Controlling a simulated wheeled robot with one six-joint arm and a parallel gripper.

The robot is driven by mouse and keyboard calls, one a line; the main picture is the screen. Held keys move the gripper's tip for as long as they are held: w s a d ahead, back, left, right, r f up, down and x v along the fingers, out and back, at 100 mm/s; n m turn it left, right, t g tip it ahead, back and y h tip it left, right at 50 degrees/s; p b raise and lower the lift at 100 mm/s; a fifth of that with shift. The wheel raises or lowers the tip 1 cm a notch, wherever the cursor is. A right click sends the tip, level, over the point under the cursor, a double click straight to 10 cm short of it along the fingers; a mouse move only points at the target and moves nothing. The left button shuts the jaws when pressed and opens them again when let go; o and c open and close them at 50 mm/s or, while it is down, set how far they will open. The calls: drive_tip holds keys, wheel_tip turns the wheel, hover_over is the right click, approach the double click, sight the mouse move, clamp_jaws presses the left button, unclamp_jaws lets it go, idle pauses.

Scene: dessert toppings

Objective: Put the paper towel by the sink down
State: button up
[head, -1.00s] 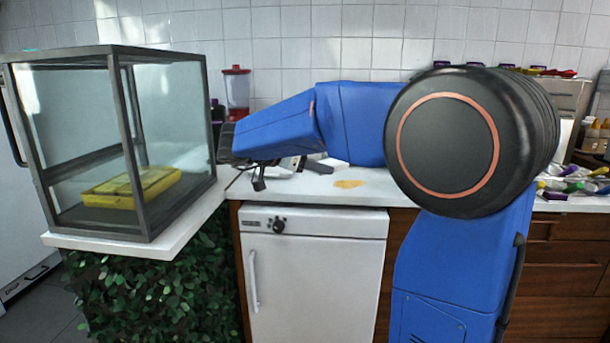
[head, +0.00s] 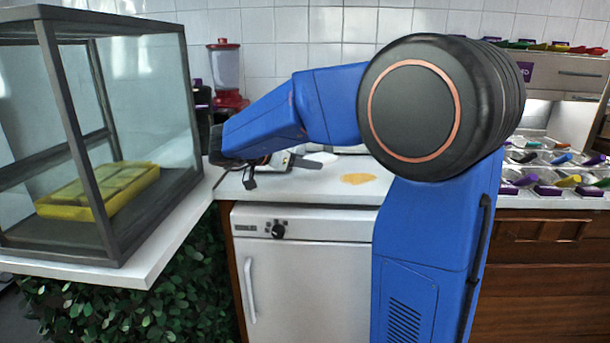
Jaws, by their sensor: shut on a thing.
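The paper towel (head: 323,157) shows as a small, pale, flat piece just right of my gripper (head: 302,161), low under the blue forearm. My gripper is small in the view and partly covered by my arm. It is shut on the towel and points to the right, over or close above the white counter (head: 310,187). I cannot tell whether the towel touches the counter. No sink can be clearly made out; my arm covers part of the counter's back.
A glass case (head: 118,250) with a yellow tray (head: 75,212) stands at left. A red blender (head: 227,100) is behind my arm. A tan patch (head: 358,179) marks the counter. Several topping containers (head: 560,180) fill the right side. A white appliance (head: 310,280) is below.

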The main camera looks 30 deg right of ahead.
sight(304, 182)
drive_tip(key=shift+f, duration=2)
drive_tip(key=shift+s+f, duration=0.1)
drive_tip(key=shift+f, duration=0.2)
